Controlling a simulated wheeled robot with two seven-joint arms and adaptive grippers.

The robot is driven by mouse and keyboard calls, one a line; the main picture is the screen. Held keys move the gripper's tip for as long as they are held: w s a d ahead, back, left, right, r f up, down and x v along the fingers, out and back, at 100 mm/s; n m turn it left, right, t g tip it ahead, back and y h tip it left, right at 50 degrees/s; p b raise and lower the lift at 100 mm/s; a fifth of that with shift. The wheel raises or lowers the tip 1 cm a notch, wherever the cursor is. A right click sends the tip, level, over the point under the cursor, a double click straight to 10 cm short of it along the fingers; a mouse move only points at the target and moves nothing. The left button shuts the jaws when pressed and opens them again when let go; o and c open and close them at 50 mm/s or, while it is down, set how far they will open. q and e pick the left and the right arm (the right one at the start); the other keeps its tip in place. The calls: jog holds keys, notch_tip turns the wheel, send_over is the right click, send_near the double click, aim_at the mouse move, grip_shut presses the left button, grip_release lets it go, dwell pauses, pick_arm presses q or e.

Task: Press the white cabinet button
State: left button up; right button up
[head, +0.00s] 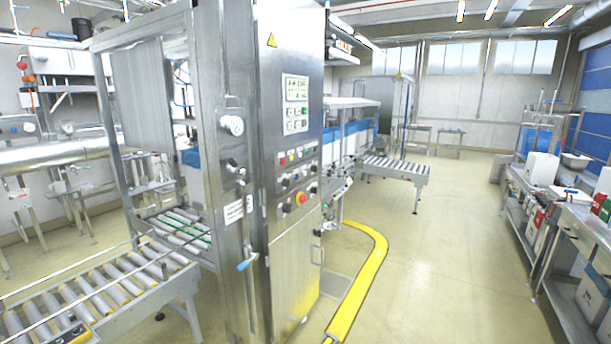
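A tall steel cabinet (293,255) stands just left of the middle in the head view, its front face turned to the right. A display with a keypad (296,104) is set in its upper part. Below it is a panel of small buttons and knobs in rows (297,160), with a red knob on a yellow base (301,198) at the bottom. The buttons are very small here, and I cannot tell for sure which one is white. Neither of my grippers is in view.
A roller conveyor (95,300) is at lower left. A yellow cable cover (365,275) runs along the floor in front of the cabinet. A workbench (560,205) with boxes lines the right side. The floor (450,260) between is clear.

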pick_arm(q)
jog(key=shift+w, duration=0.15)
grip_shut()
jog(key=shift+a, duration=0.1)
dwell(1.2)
